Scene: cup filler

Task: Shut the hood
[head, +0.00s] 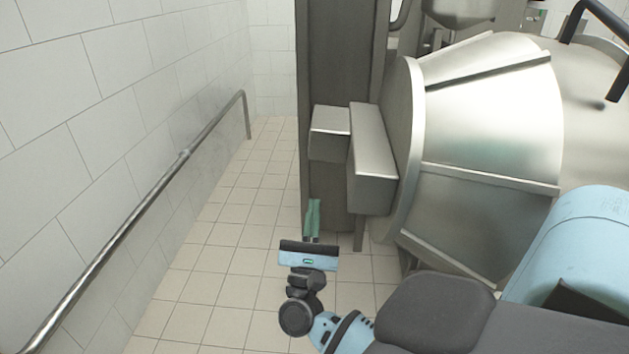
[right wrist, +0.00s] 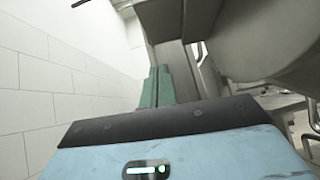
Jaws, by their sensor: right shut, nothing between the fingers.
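My right gripper (head: 312,208) points away from me, low beside the foot of a dark grey column (head: 335,60). Its two green fingers are together and empty; they also show in the right wrist view (right wrist: 157,86). A large rounded steel housing (head: 490,125) with flat panels and seams fills the right of the head view. I cannot tell for sure which part is the hood, or whether it is open. My left gripper is not in view.
Two steel boxes (head: 372,160) jut from the column near my right gripper. A metal handrail (head: 150,205) runs along the white tiled wall (head: 110,110) at left. The tiled floor (head: 225,235) between the rail and the machine is clear. A black bar (head: 600,18) shows at top right.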

